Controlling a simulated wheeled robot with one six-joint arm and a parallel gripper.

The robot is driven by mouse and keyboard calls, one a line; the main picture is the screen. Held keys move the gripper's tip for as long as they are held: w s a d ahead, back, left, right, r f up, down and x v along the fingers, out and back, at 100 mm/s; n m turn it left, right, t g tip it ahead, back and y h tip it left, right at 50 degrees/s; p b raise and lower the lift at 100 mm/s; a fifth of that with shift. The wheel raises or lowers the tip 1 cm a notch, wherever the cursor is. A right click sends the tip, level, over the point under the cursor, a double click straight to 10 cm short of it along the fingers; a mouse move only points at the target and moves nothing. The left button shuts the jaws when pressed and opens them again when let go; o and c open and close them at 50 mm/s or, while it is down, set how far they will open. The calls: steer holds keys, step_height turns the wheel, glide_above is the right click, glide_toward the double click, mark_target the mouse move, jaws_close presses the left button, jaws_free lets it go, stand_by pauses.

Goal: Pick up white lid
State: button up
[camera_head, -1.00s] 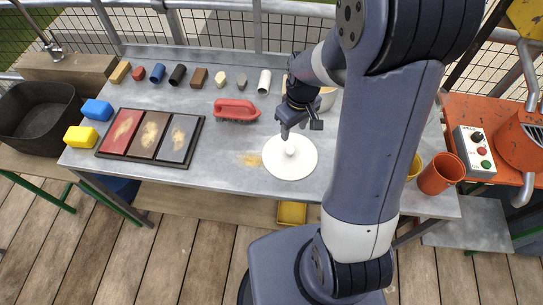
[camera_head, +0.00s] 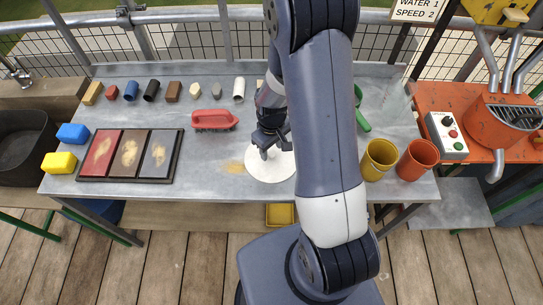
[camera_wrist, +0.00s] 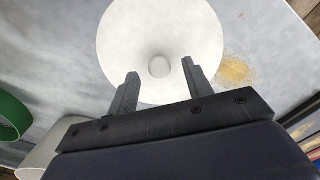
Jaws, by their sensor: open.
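The white lid (camera_head: 262,174) is a round disc lying on the grey metal table in the head view. In the wrist view the lid (camera_wrist: 160,30) shows nearly whole, with a small round knob (camera_wrist: 159,67) at its middle. My gripper (camera_head: 266,152) is over the lid in the head view, and my arm covers part of the lid's right side. In the wrist view my gripper (camera_wrist: 160,78) is open, its two fingers apart on either side of the knob in the picture. Nothing is held. The exact height above the knob cannot be told.
A yellow cup (camera_head: 378,160) and an orange cup (camera_head: 417,160) stand at right. Several small blocks line the back. A green ring (camera_wrist: 12,116) shows in the wrist view.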

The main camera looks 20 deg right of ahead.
steer(key=shift+f, duration=1.15)
steer(key=shift+c, duration=0.6)
steer(key=c, duration=0.9)
